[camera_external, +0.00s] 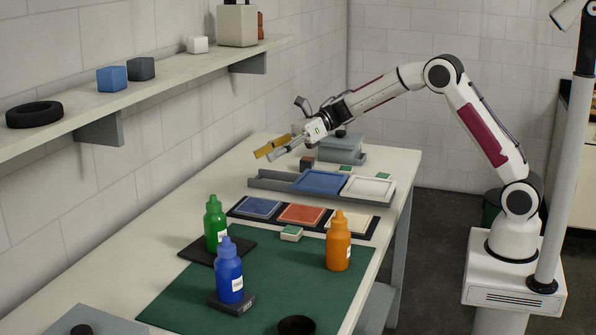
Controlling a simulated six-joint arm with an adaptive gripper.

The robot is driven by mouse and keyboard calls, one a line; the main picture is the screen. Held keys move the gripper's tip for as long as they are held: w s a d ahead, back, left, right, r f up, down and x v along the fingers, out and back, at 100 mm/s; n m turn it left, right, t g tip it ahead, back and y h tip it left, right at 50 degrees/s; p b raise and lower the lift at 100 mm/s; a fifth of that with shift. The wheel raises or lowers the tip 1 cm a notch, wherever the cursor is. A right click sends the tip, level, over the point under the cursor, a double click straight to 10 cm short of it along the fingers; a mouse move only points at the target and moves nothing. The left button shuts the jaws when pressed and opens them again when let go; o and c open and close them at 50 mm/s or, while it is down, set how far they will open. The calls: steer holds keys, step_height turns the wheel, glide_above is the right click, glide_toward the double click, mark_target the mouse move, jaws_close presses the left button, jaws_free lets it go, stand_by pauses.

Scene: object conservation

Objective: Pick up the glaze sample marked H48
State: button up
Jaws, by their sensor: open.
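I cannot read any H48 mark, so I cannot tell which piece is that sample. Flat framed panels in blue (257,207), red (302,214) and cream (348,222) lie in a dark holder. A larger blue panel (320,182) and a white panel (369,187) lie in a grey tray (268,183) behind them. Small green-topped blocks stand on the mat (291,233) and near the grey stand (345,169). My gripper (286,130) is open above the far end of the table, with its fingers spread. A yellow-brown piece (272,147) shows beside the lower finger; I cannot tell whether they touch.
Green (215,223), blue (229,272) and orange (338,242) bottles stand around the green mat (190,300). A wall shelf (165,88) runs along the left.

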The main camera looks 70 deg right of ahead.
step_height(320, 180, down, 7)
steer(key=s+n+g+y, duration=0.2)
steer(key=s+n+g, duration=0.1)
steer(key=n+g, duration=0.55)
steer(key=n, duration=0.1)
glide_toward(292, 229)
steer(key=a, duration=0.1)
steer(key=w+a, duration=0.1)
steer(key=shift+a+t, duration=0.25)
steer(key=shift+a, duration=0.05)
steer(key=shift+s+d+f+n+g, duration=0.1)
steer(key=shift+s+f+n+g, duration=0.2)
steer(key=shift+s+n+g, duration=0.15)
steer(key=shift+x, duration=1.35)
steer(key=shift+w, duration=0.1)
steer(key=shift+f+x, duration=0.25)
steer(key=shift+x, duration=2.3)
steer(key=shift+d, duration=0.1)
steer(key=shift+c, duration=0.3)
